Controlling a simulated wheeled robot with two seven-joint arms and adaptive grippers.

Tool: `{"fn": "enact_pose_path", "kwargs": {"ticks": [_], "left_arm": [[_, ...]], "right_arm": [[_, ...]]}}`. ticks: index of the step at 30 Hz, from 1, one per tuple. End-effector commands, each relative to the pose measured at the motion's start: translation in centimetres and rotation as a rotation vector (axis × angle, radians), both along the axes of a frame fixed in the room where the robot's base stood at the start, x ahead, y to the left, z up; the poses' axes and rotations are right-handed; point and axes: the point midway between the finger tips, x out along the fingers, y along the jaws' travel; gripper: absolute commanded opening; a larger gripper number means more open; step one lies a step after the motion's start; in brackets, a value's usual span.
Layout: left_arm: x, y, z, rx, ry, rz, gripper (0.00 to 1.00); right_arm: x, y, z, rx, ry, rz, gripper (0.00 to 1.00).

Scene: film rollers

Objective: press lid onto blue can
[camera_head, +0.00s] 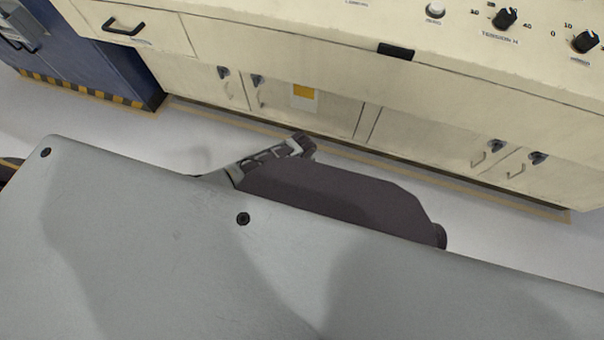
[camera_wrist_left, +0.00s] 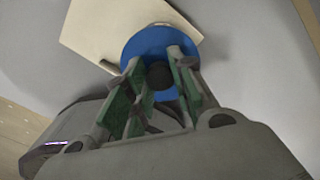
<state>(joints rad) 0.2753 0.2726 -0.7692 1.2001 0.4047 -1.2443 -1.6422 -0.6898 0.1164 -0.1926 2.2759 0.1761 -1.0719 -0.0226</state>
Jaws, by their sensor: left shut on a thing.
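In the left wrist view a blue disc (camera_wrist_left: 150,45) with a dark round knob (camera_wrist_left: 159,76) lies between and beyond my left gripper's fingers. It looks like the lid; a separate blue can cannot be made out. My left gripper (camera_wrist_left: 156,62), with green pads, is shut on the knob. A cream square surface (camera_wrist_left: 90,35) shows behind the disc. Neither lid nor can shows in the head view. There, a small jointed part of mine shows behind the large grey surface, mostly hidden. My right gripper is not in view.
A cream cabinet (camera_head: 330,105) with doors and handles runs across the back, with control knobs (camera_head: 505,18) on its top right. A dark blue cabinet (camera_head: 95,50) stands at the left. Open floor (camera_head: 120,125) lies before them. A big grey surface fills the head view's foreground.

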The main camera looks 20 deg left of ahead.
Motion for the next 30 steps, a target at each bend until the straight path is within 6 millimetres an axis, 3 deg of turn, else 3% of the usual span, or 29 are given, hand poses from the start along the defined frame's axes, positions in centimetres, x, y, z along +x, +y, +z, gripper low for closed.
{"fn": "enact_pose_path", "kwargs": {"ticks": [4, 5, 10, 17, 22, 30], "left_arm": [[0.02, -0.01, 0.02, 0.000, 0.000, 0.000, 0.01], [0.02, -0.01, 0.02, 0.000, 0.000, 0.000, 0.27], [0.02, -0.01, 0.02, 0.000, 0.000, 0.000, 0.49], [0.01, 0.00, 0.02, 0.000, 0.000, 0.000, 0.50], [0.00, 0.01, 0.01, 0.000, 0.000, 0.000, 0.70], [0.00, 0.01, 0.01, 0.000, 0.000, 0.000, 0.71]], "right_arm": [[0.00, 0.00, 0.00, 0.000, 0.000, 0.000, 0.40], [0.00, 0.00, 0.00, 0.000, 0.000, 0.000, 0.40], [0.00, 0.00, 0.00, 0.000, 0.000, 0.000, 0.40], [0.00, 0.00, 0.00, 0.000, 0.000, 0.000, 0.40], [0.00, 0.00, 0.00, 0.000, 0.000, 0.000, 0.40], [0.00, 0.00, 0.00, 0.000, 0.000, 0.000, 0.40]]}}
